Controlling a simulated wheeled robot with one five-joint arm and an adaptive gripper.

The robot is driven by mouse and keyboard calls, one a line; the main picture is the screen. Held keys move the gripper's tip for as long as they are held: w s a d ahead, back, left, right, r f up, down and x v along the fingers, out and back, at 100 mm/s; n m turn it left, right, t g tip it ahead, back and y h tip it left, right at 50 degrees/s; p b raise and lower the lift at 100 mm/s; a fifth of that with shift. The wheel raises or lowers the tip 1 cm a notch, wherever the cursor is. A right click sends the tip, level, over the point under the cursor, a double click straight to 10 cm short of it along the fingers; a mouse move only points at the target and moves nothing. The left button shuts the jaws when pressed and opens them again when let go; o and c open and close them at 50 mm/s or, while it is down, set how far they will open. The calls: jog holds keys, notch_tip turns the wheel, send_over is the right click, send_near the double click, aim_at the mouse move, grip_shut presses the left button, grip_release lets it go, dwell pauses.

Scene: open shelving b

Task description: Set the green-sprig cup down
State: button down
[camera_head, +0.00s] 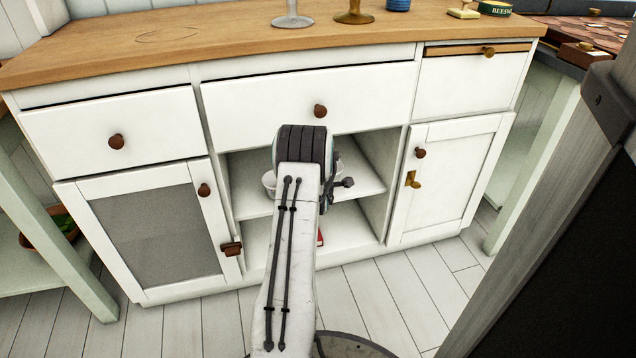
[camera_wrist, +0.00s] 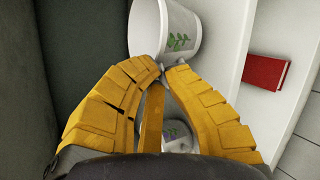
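The green-sprig cup (camera_wrist: 168,32), white with a green leaf print, is at the top of the wrist view, right at my fingertips. My gripper (camera_wrist: 164,68) has its yellow fingers drawn together at the tips, against the cup's near side; the exact contact is hard to see. A second white cup (camera_wrist: 177,134) with a purple print shows below, partly hidden behind my fingers. In the head view my gripper is at the open middle shelf, hidden behind my arm. A piece of a white cup (camera_head: 269,181) shows left of my arm; I cannot tell which cup.
The open shelf (camera_head: 360,183) has bare room right of my arm. A red book (camera_wrist: 265,72) lies on the lower shelf. Drawers (camera_head: 300,98) are above, and cabinet doors (camera_head: 455,180) flank the opening. Goblets stand on the wooden top (camera_head: 215,32).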

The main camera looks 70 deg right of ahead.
jog(key=shift+f, duration=0.65)
jog(key=shift+d+f, duration=0.2)
jog(key=shift+d, duration=0.05)
jog(key=shift+w, duration=0.1)
jog(key=c, duration=1.4)
grip_release()
